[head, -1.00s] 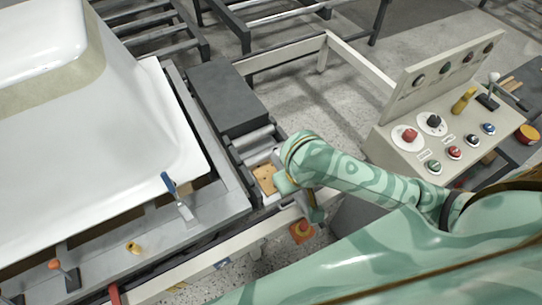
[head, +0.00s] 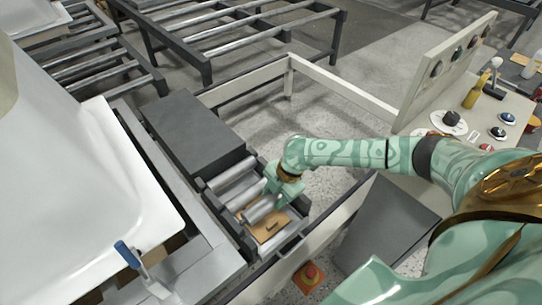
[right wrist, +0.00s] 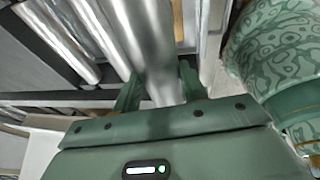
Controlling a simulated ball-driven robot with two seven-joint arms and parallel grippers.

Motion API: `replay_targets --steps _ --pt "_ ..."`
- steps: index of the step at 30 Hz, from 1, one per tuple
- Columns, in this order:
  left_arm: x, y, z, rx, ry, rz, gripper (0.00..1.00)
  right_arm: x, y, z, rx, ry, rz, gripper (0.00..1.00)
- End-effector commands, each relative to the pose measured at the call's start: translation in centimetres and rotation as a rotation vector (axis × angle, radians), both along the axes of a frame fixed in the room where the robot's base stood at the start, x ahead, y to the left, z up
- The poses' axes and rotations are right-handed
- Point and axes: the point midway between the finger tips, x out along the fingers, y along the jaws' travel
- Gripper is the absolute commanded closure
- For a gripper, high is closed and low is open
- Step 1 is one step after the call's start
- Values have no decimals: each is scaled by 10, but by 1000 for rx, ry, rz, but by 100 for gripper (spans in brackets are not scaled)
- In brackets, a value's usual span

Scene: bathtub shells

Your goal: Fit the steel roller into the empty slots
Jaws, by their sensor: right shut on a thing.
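A steel roller (head: 260,208) is in my right gripper (head: 271,196), a shiny cylinder over the near end of the roller conveyor. In the right wrist view the same roller (right wrist: 146,45) runs between the two green fingers of the gripper (right wrist: 160,85), which are shut on it. The conveyor's dark frame (head: 292,236) has fitted rollers (head: 232,172) behind the held one. A wooden board (head: 268,232) lies in the frame below and in front of the roller. The slots are too small or hidden to make out. My left gripper is not in view.
A dark grey block (head: 195,135) covers the conveyor farther back. A red button box (head: 309,276) is below.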

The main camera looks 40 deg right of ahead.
Motion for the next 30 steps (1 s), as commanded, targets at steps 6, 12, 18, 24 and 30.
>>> replay_targets --steps 6,12,18,24,30 --pt "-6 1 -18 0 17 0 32 0 1 -42 1 3 3 100" --pt "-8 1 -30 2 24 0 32 -1 1 -69 1 3 4 100" --pt "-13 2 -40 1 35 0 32 0 1 -93 1 2 3 100" --pt "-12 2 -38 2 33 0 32 0 1 -90 -1 -1 4 100" --pt "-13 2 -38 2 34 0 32 -1 1 -91 -1 1 4 36"
